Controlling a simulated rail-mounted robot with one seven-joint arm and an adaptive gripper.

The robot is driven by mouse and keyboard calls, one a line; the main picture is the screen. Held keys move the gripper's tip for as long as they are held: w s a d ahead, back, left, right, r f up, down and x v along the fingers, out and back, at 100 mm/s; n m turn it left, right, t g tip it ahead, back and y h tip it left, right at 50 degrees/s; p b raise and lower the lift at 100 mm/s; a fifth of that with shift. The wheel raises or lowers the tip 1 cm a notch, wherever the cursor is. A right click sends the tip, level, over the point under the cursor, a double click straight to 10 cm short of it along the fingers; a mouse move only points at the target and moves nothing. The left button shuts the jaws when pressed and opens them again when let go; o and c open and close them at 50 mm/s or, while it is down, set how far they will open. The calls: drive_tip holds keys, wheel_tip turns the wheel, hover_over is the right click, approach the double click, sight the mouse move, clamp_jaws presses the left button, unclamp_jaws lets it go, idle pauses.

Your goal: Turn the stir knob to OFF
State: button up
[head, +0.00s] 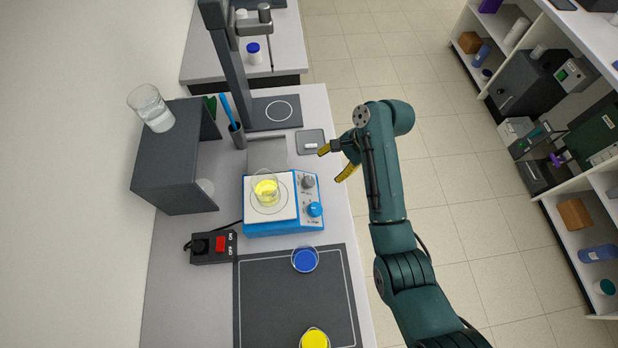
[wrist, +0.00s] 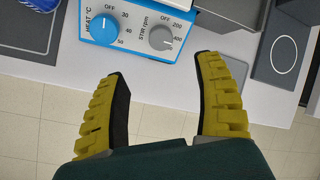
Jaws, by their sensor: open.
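The grey stir knob (wrist: 160,38) is on the front panel of the blue and white hotplate stirrer (head: 285,228), beside a scale reading OFF, 200 and 400 rpm. Its pointer seems turned to the 400 side, away from OFF, but is small. The stir knob also shows in the head view (head: 308,182). The blue heat knob (wrist: 104,28) is left of it in the wrist view. My gripper (head: 332,165) is open and empty, with yellow fingers. In the wrist view its fingertips (wrist: 161,69) are spread below the stir knob in the picture, apart from it.
A beaker of yellow liquid (head: 266,189) stands on the stirrer plate. A small grey scale (head: 310,142) lies behind the gripper. A switch box (head: 211,247) with a red switch, a blue dish (head: 305,259) and a yellow-topped vessel (head: 314,338) are nearby. The aisle to the right is free.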

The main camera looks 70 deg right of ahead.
sight(310, 181)
drive_tip(key=b+x, duration=0.1)
drive_tip(key=x, duration=1.2)
drive_tip(key=shift+f, duration=0.2)
drive_tip(key=c, duration=1.2)
